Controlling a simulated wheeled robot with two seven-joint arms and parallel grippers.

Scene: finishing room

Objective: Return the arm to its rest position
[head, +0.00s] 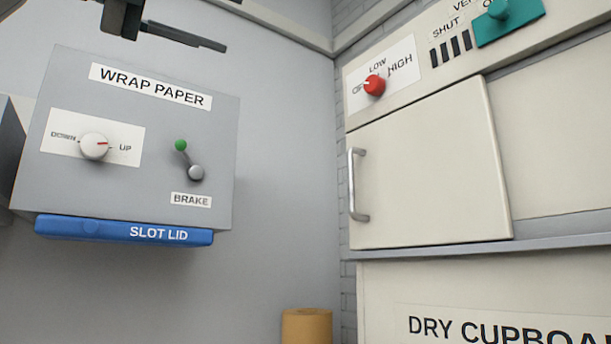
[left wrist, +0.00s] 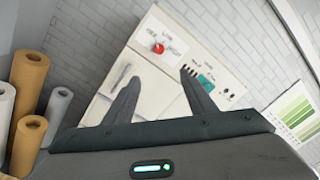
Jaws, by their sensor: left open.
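My left gripper (head: 232,24) hangs at the top left of the head view, partly cut off by the top edge. It is above the grey wrap paper box. In the left wrist view my left gripper (left wrist: 160,76) is open, its two dark fingers apart with nothing between them. Beyond the fingers is the pale cupboard with the red knob, tilted in that view. My right gripper is in neither view.
The wrap paper box (head: 150,190) carries a white dial (head: 94,146), a brake lever (head: 195,172) and a blue slot lid (head: 110,231). The dry cupboard (head: 430,180) has a shut door and a red knob (head: 375,85). Paper rolls (left wrist: 27,90) stand left in the wrist view.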

